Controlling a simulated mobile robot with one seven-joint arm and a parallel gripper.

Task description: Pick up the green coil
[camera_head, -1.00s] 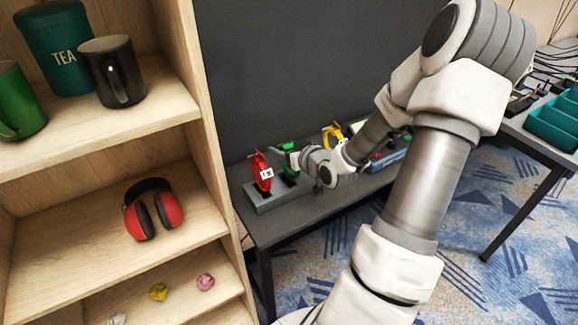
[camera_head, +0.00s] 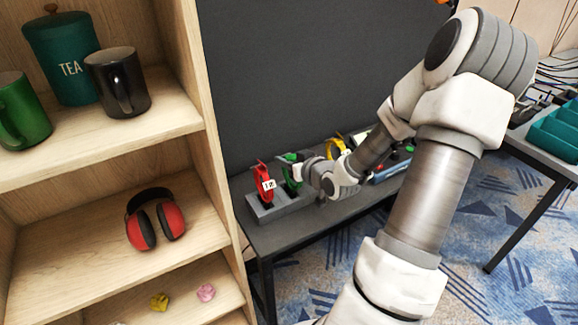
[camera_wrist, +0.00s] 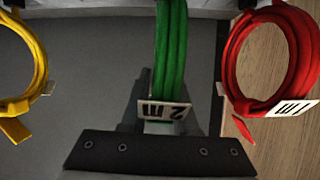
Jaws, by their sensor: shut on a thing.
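The green coil (camera_head: 291,177) stands between the red coil and the yellow coil on the low table. In the wrist view the green coil (camera_wrist: 172,50) is at the centre, seen nearly edge-on, with a white "2 m" tag upside down. My gripper (camera_head: 299,173) is at the green coil and shut on it. In the wrist view my gripper (camera_wrist: 160,112) reaches up from the bottom edge, and its fingertips are partly hidden by the coil and tag. Whether the coil's lower end touches its holder is hidden.
The red coil (camera_head: 264,184) stands in a grey holder (camera_head: 264,213) close on the left. The yellow coil (camera_head: 337,146) is on the right. A wooden shelf (camera_head: 215,160) rises left of the table, and a dark panel (camera_head: 300,70) stands behind.

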